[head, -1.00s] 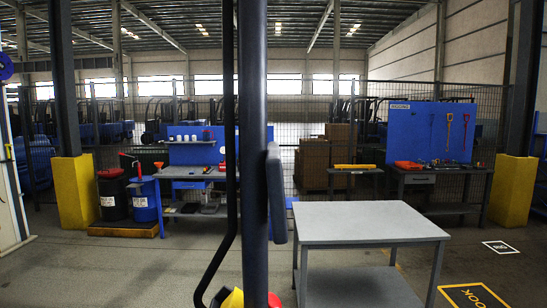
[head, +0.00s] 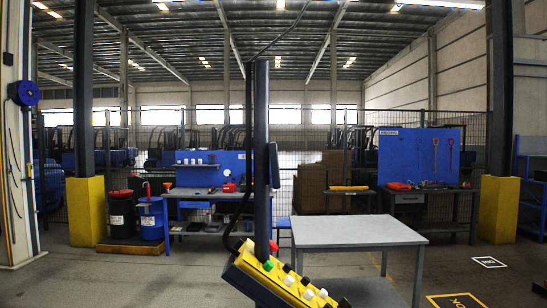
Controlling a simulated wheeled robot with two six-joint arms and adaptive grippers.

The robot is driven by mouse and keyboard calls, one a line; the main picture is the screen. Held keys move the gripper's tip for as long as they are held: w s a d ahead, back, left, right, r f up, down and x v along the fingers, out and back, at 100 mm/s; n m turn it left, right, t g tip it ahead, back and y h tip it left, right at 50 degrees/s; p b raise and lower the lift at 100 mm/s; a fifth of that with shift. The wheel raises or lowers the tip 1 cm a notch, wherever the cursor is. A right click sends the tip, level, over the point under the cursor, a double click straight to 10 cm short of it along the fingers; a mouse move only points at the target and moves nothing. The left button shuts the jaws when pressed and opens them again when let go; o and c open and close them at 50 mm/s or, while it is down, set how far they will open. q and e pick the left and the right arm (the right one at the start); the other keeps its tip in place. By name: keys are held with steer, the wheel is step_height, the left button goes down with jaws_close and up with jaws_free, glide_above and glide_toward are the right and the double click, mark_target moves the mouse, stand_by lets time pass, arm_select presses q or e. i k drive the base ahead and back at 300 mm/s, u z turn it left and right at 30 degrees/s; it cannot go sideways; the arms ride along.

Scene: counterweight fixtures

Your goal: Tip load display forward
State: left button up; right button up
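A dark upright post (head: 262,160) stands close in the middle of the head view. A narrow blue-grey panel (head: 274,165) is fixed to the right side of the post and shows nearly edge-on. It may be the load display, but its face is hidden. A yellow control box (head: 290,284) with green, red, black and white buttons sits tilted at the foot of the post. A black cable runs down the post's left side. Neither of my grippers is in view.
A grey-topped table (head: 358,232) stands just behind and right of the post. Workbenches with blue backboards (head: 420,155), a red-lidded bin (head: 121,215) and yellow column guards (head: 86,212) stand farther back. The floor at the left is clear.

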mark_target(272, 147)
steer(key=k, duration=0.4)
steer(key=z, duration=1.15)
steer(key=i, duration=2.25)
steer(key=u, duration=2.1)
